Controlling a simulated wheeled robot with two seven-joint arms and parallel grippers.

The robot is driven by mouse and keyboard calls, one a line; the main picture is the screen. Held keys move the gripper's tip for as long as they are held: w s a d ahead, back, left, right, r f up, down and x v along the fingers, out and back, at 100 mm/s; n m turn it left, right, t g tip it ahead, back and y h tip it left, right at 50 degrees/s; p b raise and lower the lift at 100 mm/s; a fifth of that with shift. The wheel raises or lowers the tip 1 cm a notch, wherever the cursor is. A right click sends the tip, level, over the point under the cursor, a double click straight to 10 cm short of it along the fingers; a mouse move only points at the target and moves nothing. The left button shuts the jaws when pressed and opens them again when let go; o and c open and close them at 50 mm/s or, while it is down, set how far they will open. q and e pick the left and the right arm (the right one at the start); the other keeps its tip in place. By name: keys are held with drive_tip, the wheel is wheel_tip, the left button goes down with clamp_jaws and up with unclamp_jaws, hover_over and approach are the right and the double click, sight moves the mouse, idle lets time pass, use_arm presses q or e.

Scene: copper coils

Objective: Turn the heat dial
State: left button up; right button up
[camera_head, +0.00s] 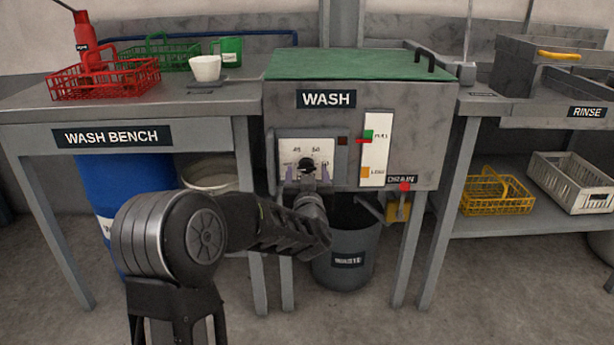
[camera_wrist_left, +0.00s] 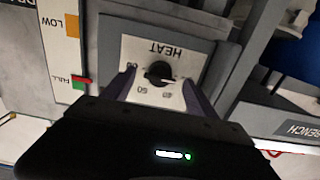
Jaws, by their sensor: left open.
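The heat dial is a black round knob (camera_head: 306,165) with a light pointer, on a white plate on the front of the grey wash tank (camera_head: 400,150). In the left wrist view the knob (camera_wrist_left: 158,73) sits on the plate marked HEAT, which appears upside down. My left gripper (camera_head: 307,178) is in front of the plate. In the left wrist view its two fingers (camera_wrist_left: 157,90) stand apart, one on each side of the knob, with gaps between them and it. Whether the fingertips reach the plate cannot be told. My right gripper does not show.
A level gauge (camera_head: 375,150) with green and orange marks is right of the dial. A drain valve with a red knob (camera_head: 404,187) is lower right. A grey waste bin (camera_head: 345,255) stands below. Red (camera_head: 105,80) and green baskets (camera_head: 160,52) are on the left bench.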

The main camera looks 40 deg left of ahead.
use_arm(q)
drive_tip(key=c, duration=1.4)
drive_tip(key=shift+o, duration=0.2)
drive_tip(key=shift+r+p, duration=0.1)
drive_tip(key=shift+p, duration=0.2)
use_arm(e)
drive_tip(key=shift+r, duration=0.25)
use_arm(q)
drive_tip(key=shift+m+p, duration=0.75)
drive_tip(key=shift+m, duration=0.05)
drive_tip(key=m+p, duration=0.6)
drive_tip(key=shift+d+r+m+p, duration=0.1)
drive_tip(key=shift+r+m+p, duration=0.05)
drive_tip(key=shift+m+p, duration=0.2)
drive_tip(key=shift+f+m+p, duration=0.2)
drive_tip(key=shift+m+p, duration=1.1)
drive_tip(key=shift+m, duration=0.45)
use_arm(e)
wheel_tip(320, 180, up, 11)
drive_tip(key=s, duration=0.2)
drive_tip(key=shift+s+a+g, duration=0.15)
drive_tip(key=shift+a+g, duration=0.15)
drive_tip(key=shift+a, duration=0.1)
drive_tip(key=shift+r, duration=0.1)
